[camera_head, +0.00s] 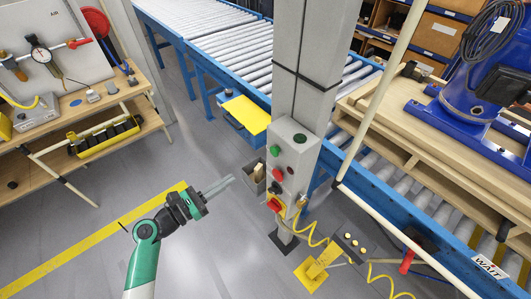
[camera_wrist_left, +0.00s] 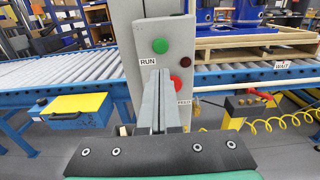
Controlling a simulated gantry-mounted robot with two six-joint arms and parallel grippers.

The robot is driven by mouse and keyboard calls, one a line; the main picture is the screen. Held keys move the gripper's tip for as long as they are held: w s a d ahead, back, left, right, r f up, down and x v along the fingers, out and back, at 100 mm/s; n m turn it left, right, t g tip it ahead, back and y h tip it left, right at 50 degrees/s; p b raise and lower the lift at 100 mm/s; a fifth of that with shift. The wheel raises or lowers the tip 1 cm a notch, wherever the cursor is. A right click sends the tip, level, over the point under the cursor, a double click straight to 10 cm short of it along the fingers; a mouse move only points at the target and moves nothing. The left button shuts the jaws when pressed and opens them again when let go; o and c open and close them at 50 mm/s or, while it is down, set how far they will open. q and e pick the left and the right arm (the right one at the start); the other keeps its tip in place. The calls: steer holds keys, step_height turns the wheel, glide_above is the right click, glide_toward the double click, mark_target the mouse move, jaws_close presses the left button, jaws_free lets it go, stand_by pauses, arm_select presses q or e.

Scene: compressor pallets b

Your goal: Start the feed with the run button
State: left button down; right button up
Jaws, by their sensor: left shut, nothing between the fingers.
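The green run button (camera_head: 275,151) is on the face of a grey control box (camera_head: 297,158) on a post. In the left wrist view the green button (camera_wrist_left: 160,46) has a RUN label (camera_wrist_left: 148,61) below it. My left gripper (camera_head: 231,180) is shut and empty, pointing at the box from the left with a gap between. In the left wrist view its fingertips (camera_wrist_left: 161,77) appear just below the green button, covering part of the box face. A red button (camera_wrist_left: 176,83) is partly hidden behind the fingers. My right gripper is not in view.
A roller conveyor (camera_head: 215,45) runs behind the post. A yellow-lidded blue box (camera_head: 247,114) stands left of the post. A yellow coiled cable (camera_head: 318,240) hangs near a yellow pedal unit (camera_head: 311,272). A workbench (camera_head: 110,105) is at left. Floor around my gripper is clear.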

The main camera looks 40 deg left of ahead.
mark_target(272, 152)
arm_select(q)
steer(key=shift+w+d, duration=0.1)
steer(key=shift+w, duration=0.1)
steer(key=w, duration=0.4)
steer(key=w+d+b, duration=0.1)
steer(key=w, duration=0.8)
steer(key=shift+w+d+b, duration=0.25)
steer(key=shift+w+b, duration=0.05)
steer(key=shift+w, duration=0.05)
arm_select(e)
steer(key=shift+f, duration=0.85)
arm_select(q)
steer(key=shift+a, duration=0.1)
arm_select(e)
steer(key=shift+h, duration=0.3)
